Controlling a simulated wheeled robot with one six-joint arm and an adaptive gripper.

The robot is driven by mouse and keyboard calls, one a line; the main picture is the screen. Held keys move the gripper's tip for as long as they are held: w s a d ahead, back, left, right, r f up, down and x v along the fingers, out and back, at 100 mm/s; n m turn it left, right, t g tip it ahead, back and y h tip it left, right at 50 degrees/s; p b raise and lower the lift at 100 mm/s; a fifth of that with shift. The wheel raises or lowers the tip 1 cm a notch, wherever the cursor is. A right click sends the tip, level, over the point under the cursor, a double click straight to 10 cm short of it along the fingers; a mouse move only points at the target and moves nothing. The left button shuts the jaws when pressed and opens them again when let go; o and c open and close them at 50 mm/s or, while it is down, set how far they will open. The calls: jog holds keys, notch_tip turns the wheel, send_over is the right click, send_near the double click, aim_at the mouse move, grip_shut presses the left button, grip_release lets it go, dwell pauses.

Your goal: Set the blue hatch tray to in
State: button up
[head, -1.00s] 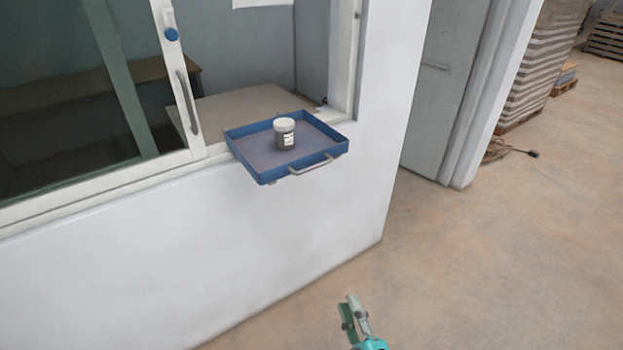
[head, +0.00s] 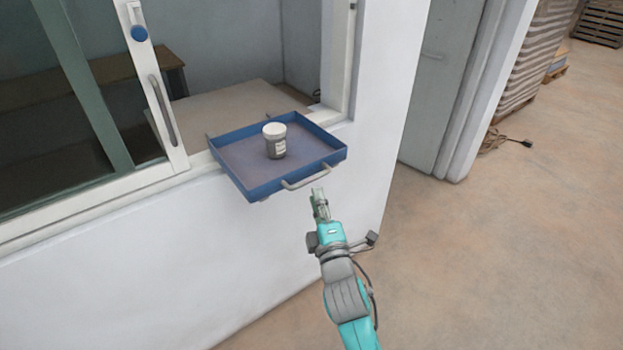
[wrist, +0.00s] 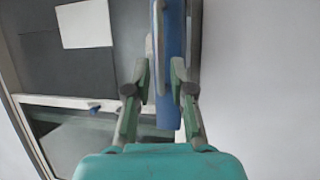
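The blue hatch tray (head: 230,187) sticks out through the window opening, over the white wall's near side. A jar (head: 275,146) with a white lid stands upright in it. The tray's pale handle (head: 308,177) is on its front wall. My gripper (head: 318,191) is just below and right of the handle in the head view. In the wrist view my gripper (wrist: 159,68) is open, its two fingers apart, with the blue tray (wrist: 174,50) seen edge-on beyond and between them. The handle (wrist: 158,48) appears ahead of the fingertips; I cannot tell whether they touch it.
A sliding window with a grey handle (head: 163,110) and blue knob (head: 138,33) is left of the tray. A counter (head: 220,108) lies behind the opening. The wall's corner and a door (head: 428,90) are at right. Open floor (head: 500,260) lies right of the wall.

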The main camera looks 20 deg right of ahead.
aim_at(312, 178)
jog(key=x, duration=0.6)
jog(key=shift+w, duration=0.2)
grip_shut()
